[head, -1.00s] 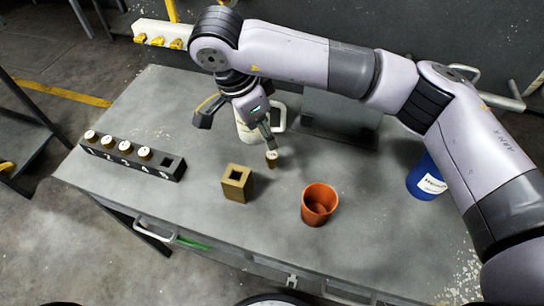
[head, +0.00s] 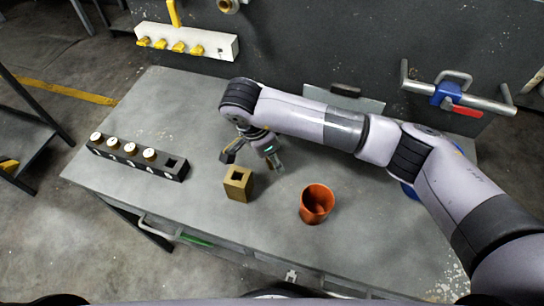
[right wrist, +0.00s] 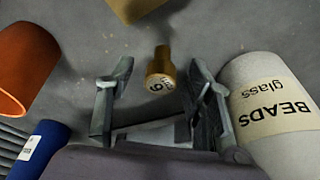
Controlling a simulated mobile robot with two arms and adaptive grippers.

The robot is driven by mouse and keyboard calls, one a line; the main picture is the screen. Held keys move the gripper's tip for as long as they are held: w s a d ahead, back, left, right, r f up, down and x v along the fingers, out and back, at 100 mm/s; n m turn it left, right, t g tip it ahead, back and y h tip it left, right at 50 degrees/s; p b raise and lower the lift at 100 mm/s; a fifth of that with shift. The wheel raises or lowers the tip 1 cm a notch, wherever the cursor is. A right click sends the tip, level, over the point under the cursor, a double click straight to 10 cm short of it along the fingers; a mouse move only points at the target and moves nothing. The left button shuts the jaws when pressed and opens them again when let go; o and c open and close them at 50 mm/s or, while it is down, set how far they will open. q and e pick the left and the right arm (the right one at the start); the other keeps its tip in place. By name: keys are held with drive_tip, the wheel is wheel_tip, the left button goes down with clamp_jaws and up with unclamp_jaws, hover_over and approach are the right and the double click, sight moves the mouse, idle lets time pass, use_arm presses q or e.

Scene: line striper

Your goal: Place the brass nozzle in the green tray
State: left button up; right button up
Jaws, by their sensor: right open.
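The brass nozzle (right wrist: 160,68) stands on the grey table in the right wrist view, its pale numbered top facing the camera. My right gripper (right wrist: 158,88) is open, with its fingers on either side of the nozzle's line and the nozzle slightly beyond them; I see no contact. In the head view my right gripper (head: 252,160) is low over the table behind the square brass block, and I cannot make out the nozzle there. A green strip (head: 195,241), possibly the green tray, shows below the table's front edge by a drawer handle; most is hidden. My left gripper is not in view.
A black rack (head: 135,162) holds several capped brass pieces, with one empty slot. A white beads bottle (right wrist: 275,105) is close beside one finger.

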drive_tip(key=shift+c, duration=0.4)
clamp_jaws()
